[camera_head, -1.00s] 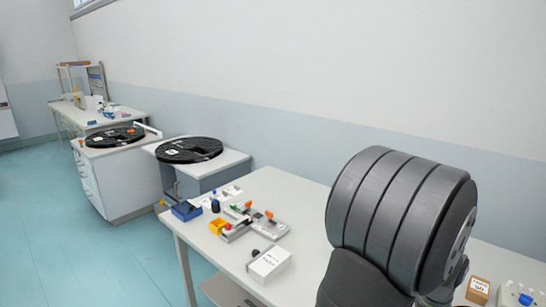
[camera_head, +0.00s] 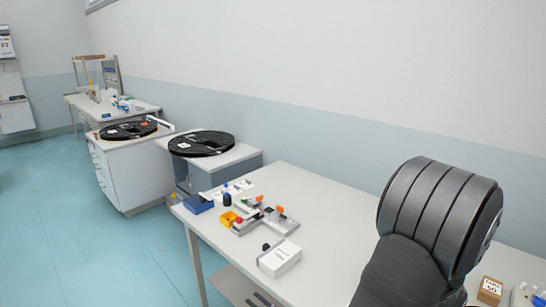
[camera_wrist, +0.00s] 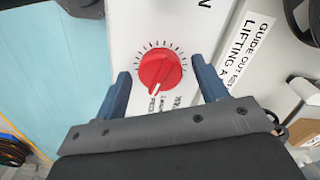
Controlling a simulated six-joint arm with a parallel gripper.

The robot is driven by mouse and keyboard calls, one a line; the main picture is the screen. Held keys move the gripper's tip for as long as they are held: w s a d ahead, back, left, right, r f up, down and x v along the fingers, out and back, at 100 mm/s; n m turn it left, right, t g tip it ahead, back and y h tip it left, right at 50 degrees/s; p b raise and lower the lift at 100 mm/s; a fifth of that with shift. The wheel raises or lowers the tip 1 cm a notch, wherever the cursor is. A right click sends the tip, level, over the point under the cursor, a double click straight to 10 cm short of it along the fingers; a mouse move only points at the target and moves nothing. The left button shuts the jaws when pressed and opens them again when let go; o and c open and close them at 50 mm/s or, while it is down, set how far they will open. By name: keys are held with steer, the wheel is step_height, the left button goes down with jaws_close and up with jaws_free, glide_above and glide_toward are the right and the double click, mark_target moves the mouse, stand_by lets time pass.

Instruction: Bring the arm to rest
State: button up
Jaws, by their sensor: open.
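My gripper (camera_wrist: 163,88) shows in the wrist view, its two blue fingers spread apart with nothing held between them. I cannot tell whether the fingers touch the panel. In the head view my dark ribbed arm (camera_head: 440,215) fills the lower right, and my gripper is hidden behind it or out of the picture.
Black reels (camera_head: 201,143) lie on cabinets behind. A printed label (camera_wrist: 245,50) is beside the knob.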

steer(key=shift+r, duration=0.1)
step_height(320, 180, up, 17)
step_height(320, 180, down, 17)
steer(key=shift+r, duration=0.1)
steer(key=shift+f, duration=0.3)
steer(key=n, duration=0.4)
steer(key=shift+r, duration=0.1)
steer(key=n, duration=0.4)
steer(key=shift+s, duration=0.1)
steer(key=n, duration=0.4)
steer(key=shift+n, duration=2)
